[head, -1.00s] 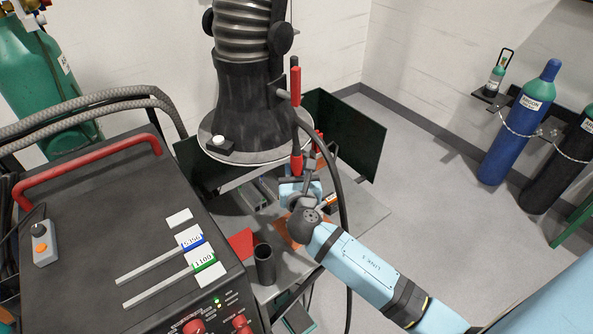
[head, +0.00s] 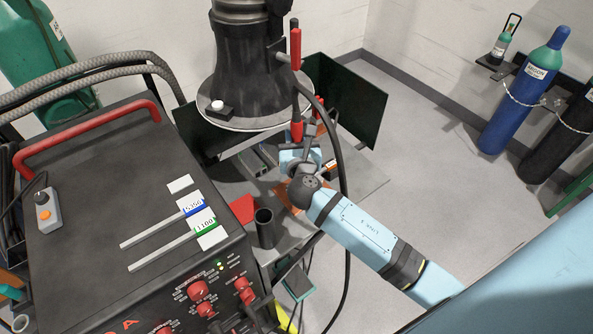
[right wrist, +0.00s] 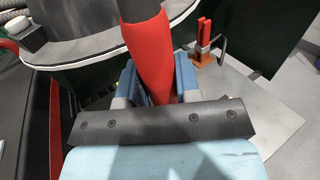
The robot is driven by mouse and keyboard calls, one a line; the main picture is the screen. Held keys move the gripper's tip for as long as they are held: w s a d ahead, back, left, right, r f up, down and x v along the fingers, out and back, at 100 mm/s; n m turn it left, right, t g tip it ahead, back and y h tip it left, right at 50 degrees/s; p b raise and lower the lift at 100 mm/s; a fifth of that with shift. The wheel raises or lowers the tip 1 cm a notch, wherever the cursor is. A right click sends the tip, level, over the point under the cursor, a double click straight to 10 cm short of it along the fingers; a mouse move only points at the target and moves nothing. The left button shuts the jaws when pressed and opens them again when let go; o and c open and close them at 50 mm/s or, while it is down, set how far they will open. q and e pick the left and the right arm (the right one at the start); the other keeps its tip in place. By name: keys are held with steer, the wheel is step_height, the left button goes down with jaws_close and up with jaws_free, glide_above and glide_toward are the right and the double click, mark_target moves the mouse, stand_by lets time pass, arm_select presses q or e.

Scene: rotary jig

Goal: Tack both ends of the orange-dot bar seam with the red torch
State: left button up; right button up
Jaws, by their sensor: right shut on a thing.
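The red torch (head: 297,131) stands roughly upright below the hood's rim in the head view. My right gripper (head: 299,160) is shut on it. In the right wrist view the torch's red grip (right wrist: 150,50) sits between the two blue-grey fingers of the gripper (right wrist: 154,82); its tip is hidden behind the gripper body. A black cable (head: 342,165) arcs down to the right of the torch. The bar, its seam and the orange dot cannot be made out; my gripper and arm cover part of the work area. My left gripper is not in view.
A round hood rim (head: 245,124) hangs close behind the torch. A dark green screen (head: 350,103) stands behind right. The welding machine (head: 100,180) fills the left; a dark tube (head: 265,228) stands beside it. A red clamp-like piece (right wrist: 203,36) stands on the grey table (right wrist: 255,115).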

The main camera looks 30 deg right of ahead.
steer(key=shift+f, duration=0.4)
stand_by(0.8)
steer(key=shift+r, duration=0.1)
stand_by(0.7)
steer(key=shift+p, duration=0.75)
stand_by(1.4)
steer(key=shift+r, duration=0.1)
steer(key=shift+r+p, duration=0.6)
steer(key=shift+p, duration=0.2)
stand_by(3.0)
